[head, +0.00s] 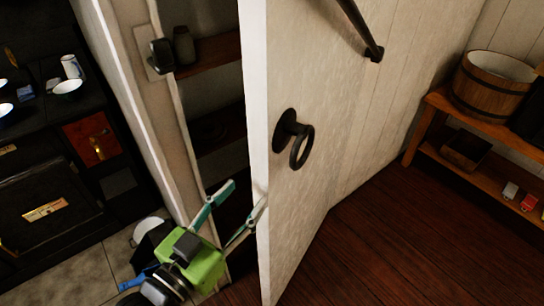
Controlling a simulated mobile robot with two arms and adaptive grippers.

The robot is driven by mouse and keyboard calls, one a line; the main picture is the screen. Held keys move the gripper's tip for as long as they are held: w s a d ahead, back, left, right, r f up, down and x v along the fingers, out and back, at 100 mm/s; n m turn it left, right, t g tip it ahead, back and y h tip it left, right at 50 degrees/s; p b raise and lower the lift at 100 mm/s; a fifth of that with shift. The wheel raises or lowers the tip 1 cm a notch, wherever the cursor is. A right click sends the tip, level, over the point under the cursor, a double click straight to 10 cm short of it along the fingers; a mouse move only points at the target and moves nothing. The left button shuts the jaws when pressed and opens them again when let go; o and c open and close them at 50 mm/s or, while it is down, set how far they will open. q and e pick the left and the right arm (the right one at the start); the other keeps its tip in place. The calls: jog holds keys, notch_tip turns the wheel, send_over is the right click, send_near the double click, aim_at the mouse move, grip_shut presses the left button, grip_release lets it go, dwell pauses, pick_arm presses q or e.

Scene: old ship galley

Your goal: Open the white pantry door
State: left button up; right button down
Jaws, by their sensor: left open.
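The white pantry door (328,115) stands ajar, with a gap at its left edge that shows dark shelves (208,50) inside. A black ring handle (301,147) is on its outer face, and a dark bar (363,28) crosses it higher up. My left gripper (243,197) is open at the gap, low on the door. One finger is in front of the dark opening; the other is close to the door's edge, and I cannot tell whether it touches. The gripper is empty. My right gripper is not in view.
A black stove (45,205) with bowls and a cup on top stands at the left. A wooden shelf unit (435,101) with a bucket (490,86) stands at the right. The wooden floor (400,245) before the door is clear.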

aim_at(275, 161)
pick_arm(q)
jog(key=p+x, duration=0.2)
jog(key=x, duration=1)
jog(key=shift+w+d, duration=0.15)
jog(key=shift+w, duration=0.15)
grip_shut()
